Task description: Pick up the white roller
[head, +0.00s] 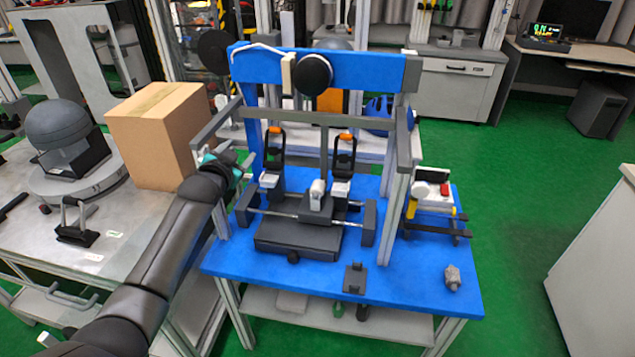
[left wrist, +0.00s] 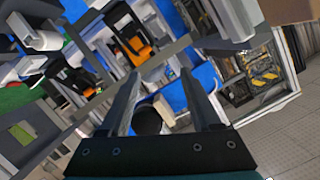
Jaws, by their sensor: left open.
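A small pale grey-white piece (head: 453,277), roller-like in shape, lies at the front right corner of the blue table (head: 410,285). Another whitish rounded piece (head: 317,190) stands at the middle of the dark fixture (head: 300,235). I cannot tell surely which is the white roller. My left gripper (head: 244,166) is at the left side of the blue frame, well away from the corner piece and left of the fixture. In the left wrist view its two fingers (left wrist: 160,75) are spread apart, with nothing held. My right gripper is not in view.
The blue frame (head: 345,62) with a black disc (head: 312,74) stands over the table, with grey bars and uprights close to my left gripper. A cardboard box (head: 160,130) stands on the left bench. The table's front edge has bare room around a small dark plate (head: 355,279).

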